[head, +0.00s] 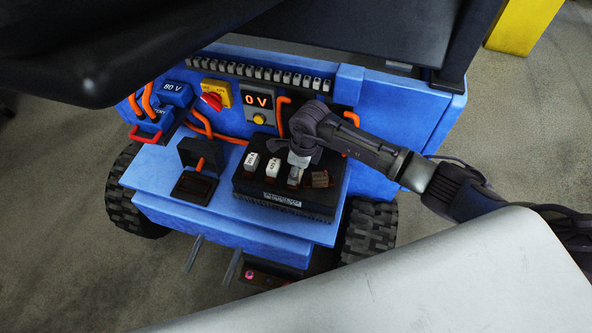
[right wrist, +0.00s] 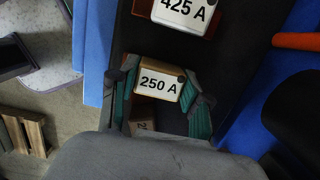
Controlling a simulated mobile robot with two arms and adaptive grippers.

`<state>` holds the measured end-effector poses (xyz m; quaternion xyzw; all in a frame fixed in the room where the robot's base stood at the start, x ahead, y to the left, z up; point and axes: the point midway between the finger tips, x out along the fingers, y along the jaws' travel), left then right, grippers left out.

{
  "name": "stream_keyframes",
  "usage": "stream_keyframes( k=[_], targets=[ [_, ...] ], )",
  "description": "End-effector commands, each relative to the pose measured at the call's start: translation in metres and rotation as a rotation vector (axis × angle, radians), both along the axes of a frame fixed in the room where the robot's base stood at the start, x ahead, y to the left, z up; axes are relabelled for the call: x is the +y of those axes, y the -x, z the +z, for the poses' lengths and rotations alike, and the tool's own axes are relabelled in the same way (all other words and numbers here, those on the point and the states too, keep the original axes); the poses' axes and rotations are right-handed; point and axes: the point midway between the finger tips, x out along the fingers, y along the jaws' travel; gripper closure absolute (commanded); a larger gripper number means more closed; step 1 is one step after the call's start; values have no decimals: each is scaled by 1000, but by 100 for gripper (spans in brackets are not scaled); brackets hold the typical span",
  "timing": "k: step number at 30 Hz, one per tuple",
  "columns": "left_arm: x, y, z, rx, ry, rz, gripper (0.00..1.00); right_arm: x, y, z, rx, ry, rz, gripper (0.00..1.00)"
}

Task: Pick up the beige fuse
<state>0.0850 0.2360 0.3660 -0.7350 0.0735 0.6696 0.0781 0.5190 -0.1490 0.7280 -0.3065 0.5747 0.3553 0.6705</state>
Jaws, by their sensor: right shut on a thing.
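My right gripper (head: 300,157) reaches in from the right over the black fuse block (head: 283,205). In the right wrist view, its two green-padded fingers (right wrist: 168,98) are shut on a beige fuse (right wrist: 157,82) with a white label reading 250 A. In the head view this fuse (head: 296,175) shows just under the fingers, at the third position of the block. I cannot tell whether it is seated or slightly raised. My left gripper is not in view.
Two white-labelled fuses (head: 250,161) (head: 273,167) stand left of the held one; the nearer reads 425 A (right wrist: 185,10). A brown piece (head: 320,179) sits close on its right. Orange cables (head: 281,118) rise behind. A display (head: 258,101) reads 0 V.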

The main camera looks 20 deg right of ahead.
Motion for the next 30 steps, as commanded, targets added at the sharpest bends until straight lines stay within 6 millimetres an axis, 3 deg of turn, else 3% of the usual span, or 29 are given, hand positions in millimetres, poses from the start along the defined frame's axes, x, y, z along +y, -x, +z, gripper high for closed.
stream_keyframes(
  k=[5,9,21,30],
  targets=[
    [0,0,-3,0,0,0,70,-1,2,13,5,2,1,78],
    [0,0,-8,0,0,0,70,-2,1,40,0,4,2,78],
    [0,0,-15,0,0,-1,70,-45,72,86,1,3,1,78],
    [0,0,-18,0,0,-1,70,-59,99,106,2,0,-1,78]
  ],
)
